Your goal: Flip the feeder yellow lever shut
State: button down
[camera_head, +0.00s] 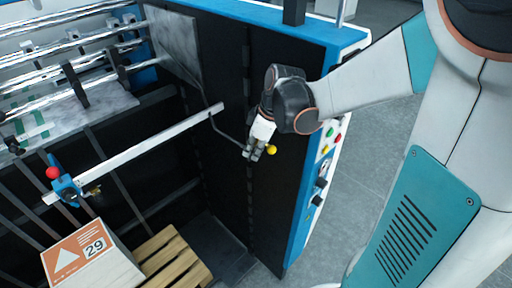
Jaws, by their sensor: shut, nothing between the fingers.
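The yellow knob of the feeder lever (271,149) shows at the right side of my gripper's fingertips, against the dark inner side panel of the machine. My gripper (254,153) is shut, with its fingers pointing down. The knob is right beside the fingers; I cannot tell whether they touch. A thin bent grey rod (227,135) runs down from the upper left to the fingertips. The rest of the lever is hidden behind my gripper or too small to make out.
A white bar (150,149) crosses the bay to a blue clamp (66,188) with a red knob (52,172). Below are a box marked 29 (88,262) and a wooden pallet (172,262). Metal rollers (70,38) fill the upper left. A blue-edged control panel (318,185) stands right of my gripper.

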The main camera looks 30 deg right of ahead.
jog(key=w+p+v, duration=0.1)
jog(key=w+v, duration=0.1)
jog(key=v, duration=0.7)
jog(key=shift+s+a+r+p, duration=0.2)
jog(key=shift+a+r+p, duration=0.15)
